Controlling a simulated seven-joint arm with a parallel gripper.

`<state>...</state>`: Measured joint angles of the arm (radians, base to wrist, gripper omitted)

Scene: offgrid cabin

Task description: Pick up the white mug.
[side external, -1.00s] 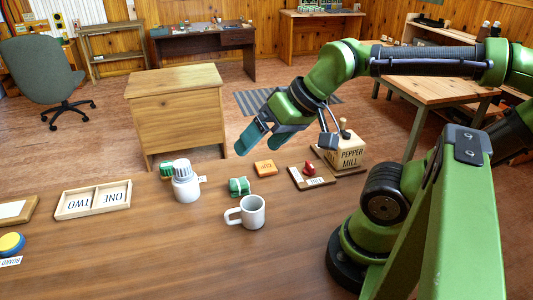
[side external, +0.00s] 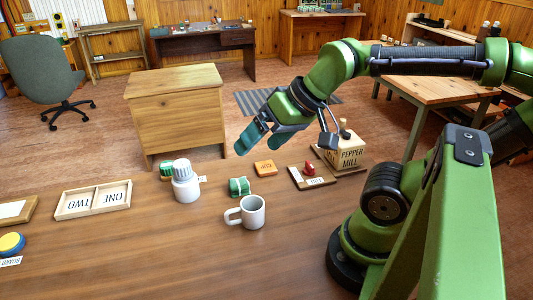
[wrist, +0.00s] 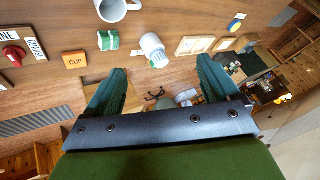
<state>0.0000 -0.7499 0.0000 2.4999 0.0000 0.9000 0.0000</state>
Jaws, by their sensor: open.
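The white mug (side external: 246,212) stands upright on the wooden table, its handle toward the left in the side view. In the wrist view the mug (wrist: 117,8) is at the top edge, partly cut off. My gripper (side external: 246,146) is open and empty, raised above the far side of the table, behind and higher than the mug. In the wrist view my gripper's two fingers (wrist: 163,84) are spread wide with nothing between them.
A green-banded bundle (side external: 239,187) lies just behind the mug, and a white bottle (side external: 185,186) stands left of it. An orange block (side external: 265,168), a board with a red knob (side external: 311,178) and the pepper mill box (side external: 346,156) are farther right.

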